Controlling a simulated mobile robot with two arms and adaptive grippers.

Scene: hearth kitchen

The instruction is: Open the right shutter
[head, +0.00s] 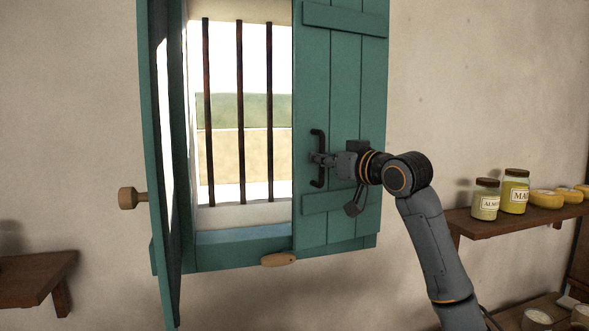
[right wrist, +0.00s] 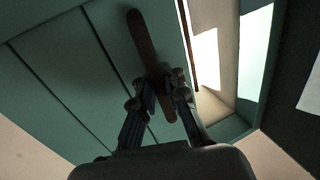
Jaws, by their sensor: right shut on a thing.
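The right shutter (head: 343,110) is a teal plank panel that covers the right half of the window. Its dark vertical handle (head: 318,136) is near its left edge. My right gripper (head: 317,159) is shut on this handle. In the right wrist view the fingers (right wrist: 163,92) close around the handle (right wrist: 146,40), with the teal shutter (right wrist: 75,75) behind. A wooden turn latch (head: 278,259) lies about level on the bottom frame. My left gripper is not in view.
The window opening has dark vertical bars (head: 239,110). A shelf (head: 510,222) at the right holds jars (head: 515,190) and yellow rounds (head: 546,199). Another shelf (head: 35,276) is at the lower left. The wall around the window is bare.

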